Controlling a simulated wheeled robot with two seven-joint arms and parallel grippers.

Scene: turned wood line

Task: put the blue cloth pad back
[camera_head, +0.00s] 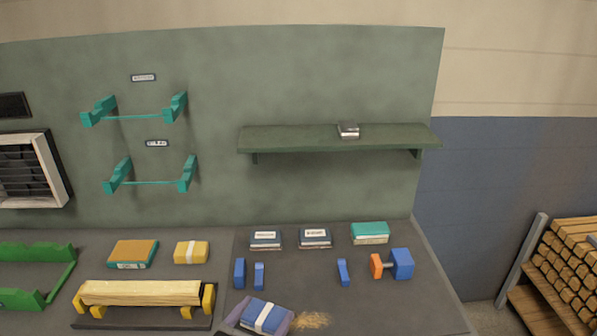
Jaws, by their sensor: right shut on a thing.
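The blue cloth pad (268,313), with a white band around it, is at the bottom of the head view, left of centre. My right gripper (258,318) is at the pad, with purple-grey parts showing on either side, and is shut on it. I cannot tell whether the pad touches the bench top. My left gripper is not in view.
A yellow pad (191,253) lies beside an orange and teal block (133,254). Dark boxes (265,240) and a teal-topped box (370,233) line the back. Blue uprights (343,272) stand mid-bench. Sawdust (311,320) lies right of the pad. The front right is clear.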

